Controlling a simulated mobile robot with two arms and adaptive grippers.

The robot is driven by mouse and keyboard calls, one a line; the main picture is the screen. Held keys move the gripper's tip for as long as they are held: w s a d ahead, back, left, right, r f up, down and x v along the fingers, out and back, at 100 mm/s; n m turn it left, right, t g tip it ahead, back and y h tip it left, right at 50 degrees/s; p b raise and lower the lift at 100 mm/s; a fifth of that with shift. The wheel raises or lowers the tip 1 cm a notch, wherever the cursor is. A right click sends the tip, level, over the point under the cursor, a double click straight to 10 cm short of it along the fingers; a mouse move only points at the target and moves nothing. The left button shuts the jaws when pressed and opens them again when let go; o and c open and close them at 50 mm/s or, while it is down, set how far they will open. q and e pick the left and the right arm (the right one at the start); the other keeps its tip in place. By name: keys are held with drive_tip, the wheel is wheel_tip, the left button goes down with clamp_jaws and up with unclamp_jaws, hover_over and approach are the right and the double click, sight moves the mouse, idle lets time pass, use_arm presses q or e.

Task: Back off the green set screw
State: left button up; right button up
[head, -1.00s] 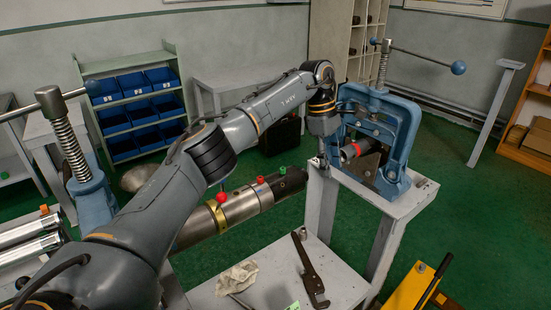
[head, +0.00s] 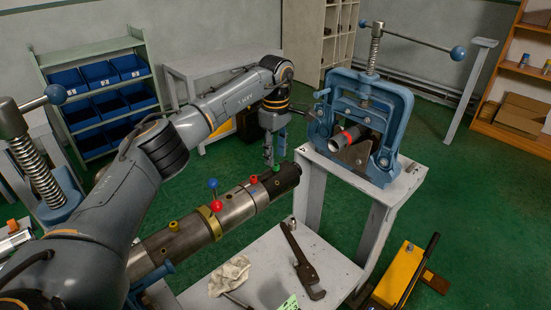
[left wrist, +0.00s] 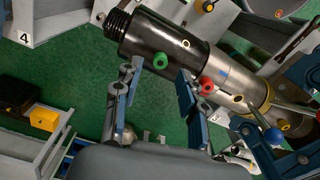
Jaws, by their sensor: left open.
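The green set screw (head: 277,167) stands on the dark end of a long steel pipe tool (head: 240,207). It shows clearly in the left wrist view (left wrist: 160,61), on the black barrel near its threaded end. My left gripper (head: 273,156) is open just above the green screw in the head view. In the left wrist view my left gripper (left wrist: 159,75) has its two blue-grey fingers spread, with the green screw between their tips. Contact cannot be told. A red screw (left wrist: 206,84) sits just outside the right finger. My right gripper is not in view.
A blue pipe vise (head: 400,120) holding a red-banded pipe stands at the right, close to my left gripper. A blue-ball lever and a red ball (head: 215,206) stick up from the tool. A pipe wrench (head: 300,262) and a rag (head: 230,275) lie on the grey bench.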

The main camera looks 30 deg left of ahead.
sight(276, 165)
use_arm(q)
wheel_tip(276, 165, down, 2)
drive_tip(key=shift+d+f, duration=0.1)
drive_tip(key=shift+d, duration=0.05)
drive_tip(key=shift+f, duration=0.4)
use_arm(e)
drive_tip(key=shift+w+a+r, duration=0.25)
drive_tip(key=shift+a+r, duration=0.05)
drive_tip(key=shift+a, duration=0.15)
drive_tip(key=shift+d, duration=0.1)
use_arm(q)
clamp_jaws()
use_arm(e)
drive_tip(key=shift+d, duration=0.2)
